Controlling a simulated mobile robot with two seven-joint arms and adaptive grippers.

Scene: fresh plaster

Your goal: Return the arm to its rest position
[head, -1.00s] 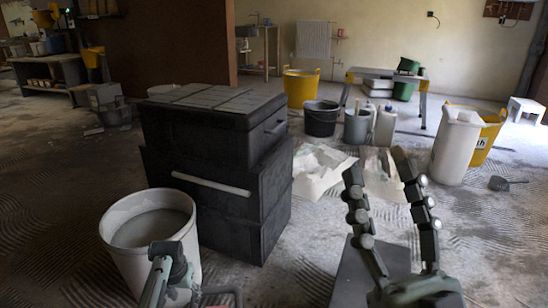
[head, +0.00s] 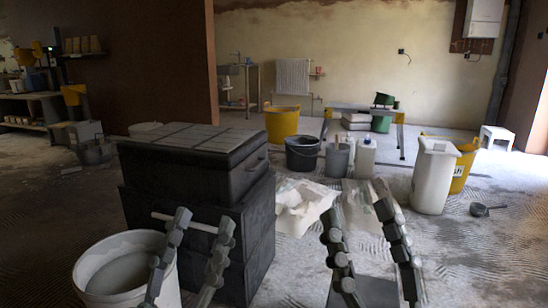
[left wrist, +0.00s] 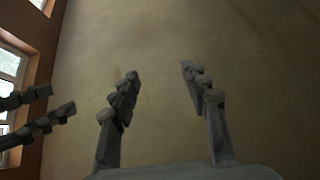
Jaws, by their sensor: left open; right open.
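My left gripper (head: 203,218) points upward in front of the black stacked boxes and the white bucket in the head view, its two fingers apart with nothing between them. In the left wrist view its fingers (left wrist: 160,74) stand open against a plain wall. My right gripper (head: 356,205) also points upward, open and empty, lower right of centre in the head view. Its fingers (left wrist: 58,98) also show at the left edge of the left wrist view. Most of both arms is out of view.
Black stacked boxes (head: 185,188) stand close by at left, with a white bucket (head: 105,262) of grey material beside them. The floor at right is mostly clear.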

